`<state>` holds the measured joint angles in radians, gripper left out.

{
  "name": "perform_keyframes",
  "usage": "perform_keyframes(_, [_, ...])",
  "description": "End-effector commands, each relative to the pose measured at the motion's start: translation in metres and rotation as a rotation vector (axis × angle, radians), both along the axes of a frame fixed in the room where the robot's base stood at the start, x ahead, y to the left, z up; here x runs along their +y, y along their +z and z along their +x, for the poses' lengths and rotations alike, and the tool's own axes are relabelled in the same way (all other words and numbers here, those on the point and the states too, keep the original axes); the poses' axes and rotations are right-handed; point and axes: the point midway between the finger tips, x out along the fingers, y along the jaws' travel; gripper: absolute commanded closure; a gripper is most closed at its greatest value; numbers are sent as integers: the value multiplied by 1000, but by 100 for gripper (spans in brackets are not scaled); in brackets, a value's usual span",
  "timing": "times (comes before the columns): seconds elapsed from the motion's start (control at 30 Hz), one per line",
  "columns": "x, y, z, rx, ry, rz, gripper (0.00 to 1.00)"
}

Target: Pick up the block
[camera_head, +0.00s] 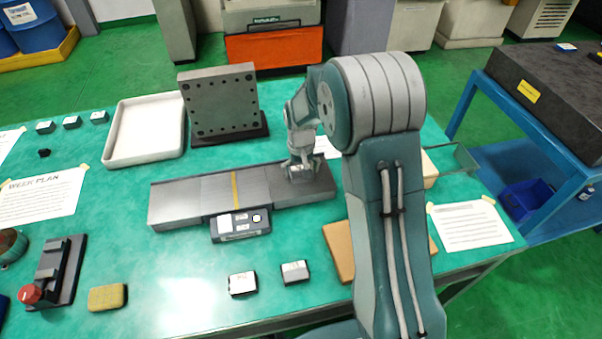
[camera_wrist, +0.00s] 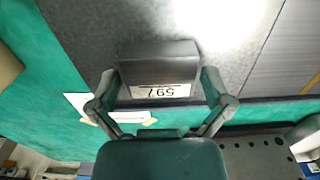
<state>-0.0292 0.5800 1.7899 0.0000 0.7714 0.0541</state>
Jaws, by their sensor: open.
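A dark grey block (camera_wrist: 158,60) with a white label, its number upside down in the wrist view, sits on the grey metal plate (camera_wrist: 90,30). My gripper (camera_wrist: 160,80) is open, with one finger on each side of the block's labelled end. I cannot tell whether either finger touches it. In the head view my gripper (camera_head: 302,174) is low over the right end of the metal plate (camera_head: 180,203) and mostly hides the block there.
Two labelled blocks, one left (camera_head: 242,284) and one right (camera_head: 294,272), lie at the table's front. Several more lie at the back left. A small dark device (camera_head: 240,227) sits before the plate. A white tray (camera_head: 144,157) and an upright drilled plate (camera_head: 219,100) stand behind.

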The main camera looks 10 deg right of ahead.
Motion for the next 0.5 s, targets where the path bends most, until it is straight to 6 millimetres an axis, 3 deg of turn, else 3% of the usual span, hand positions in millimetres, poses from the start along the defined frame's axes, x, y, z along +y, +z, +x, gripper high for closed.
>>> perform_keyframes(0.23, [0, -2, 0, 0, 0, 0, 0])
perform_keyframes(0.4, [0, -2, 0, 0, 0, 0, 76])
perform_keyframes(0.5, [0, -1, 1, -2, 0, 0, 76])
